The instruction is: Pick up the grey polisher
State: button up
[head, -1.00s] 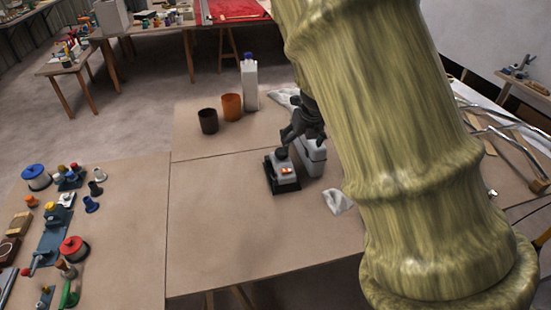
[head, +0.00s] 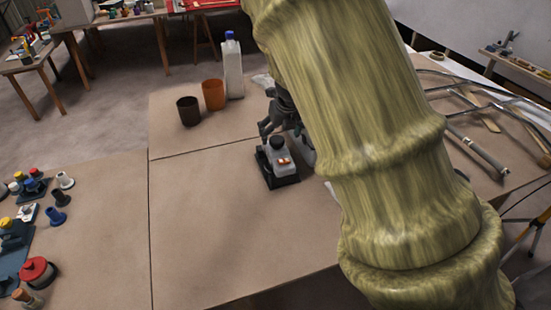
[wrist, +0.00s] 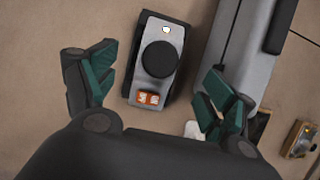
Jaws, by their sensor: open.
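The grey polisher (head: 279,163) stands upright on the brown table, with a black base, a round black knob on top and two small orange switches. In the wrist view the polisher (wrist: 148,90) lies between my two green-padded fingers. My gripper (wrist: 157,72) is open and empty, with one finger to each side of the polisher; I see no contact. In the head view my gripper (head: 272,122) is just behind and above the polisher, partly hidden by my arm.
A larger grey case (wrist: 240,60) lies close to the right finger. Metal tubes (head: 480,150) lie right. The table is clear left and in front of the polisher.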

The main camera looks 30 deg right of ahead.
aim_at(276, 137)
jog(key=x, duration=0.4)
jog(key=shift+w+f, duration=0.1)
jog(key=shift+f, duration=0.05)
jog(key=shift+b+x, duration=0.35)
jog(key=shift+x, duration=2.3)
jog(key=c, duration=1.8)
notch_tip(276, 137, up, 4)
jog(key=p, duration=0.3)
jog(key=shift+f, duration=0.15)
jog(key=w+a+p, duration=0.2)
jog(key=a, duration=0.6)
jog(key=w+a+p, duration=0.2)
jog(key=a, duration=0.7)
jog(key=shift+a, duration=0.3)
